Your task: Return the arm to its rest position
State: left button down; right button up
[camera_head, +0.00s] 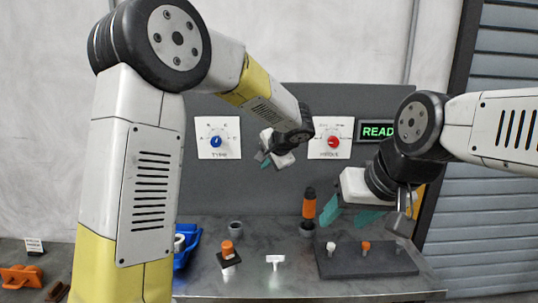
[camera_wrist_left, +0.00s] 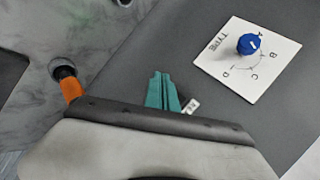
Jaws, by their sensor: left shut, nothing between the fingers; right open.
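My left arm comes in from the left and reaches across the front of the grey back panel (camera_head: 250,120). My left gripper (camera_head: 264,159) is in front of the panel, between and below the two dials, with its teal fingers shut and empty. The fingers also show closed together in the left wrist view (camera_wrist_left: 163,92), apart from the TYPE dial plate (camera_wrist_left: 270,65) with its blue knob (camera_wrist_left: 249,44). My right gripper (camera_head: 348,213) hangs above the right part of the table, its teal fingers open and pointing down left. Nothing shows between them.
The metal table (camera_head: 240,280) carries an orange-handled tool (camera_head: 309,208), a dark block (camera_head: 365,262) with several pegs, a white T-shaped piece (camera_head: 275,260), an orange knobbed piece (camera_head: 228,250) and a blue bin (camera_head: 187,244). A red dial (camera_head: 333,142) and a green READ display (camera_head: 377,131) are on the panel.

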pick_arm(q)
jog(key=s+a+r+n+g+h, duration=0.25)
jog(key=s+a, duration=0.45)
jog(key=s, duration=0.4)
jog(key=s+a+r+n+g+h, duration=0.1)
jog(key=s+a+n, duration=0.3)
jog(key=s+a, duration=0.5)
jog(key=s+d+n+h, duration=0.2)
jog(key=s+n, duration=0.1)
jog(key=s, duration=0.9)
jog(key=shift+s+d+f+t+h, duration=0.25)
jog(key=shift+d+f+t+h, duration=0.1)
jog(key=shift+d+t, duration=0.1)
jog(key=shift+n, duration=0.25)
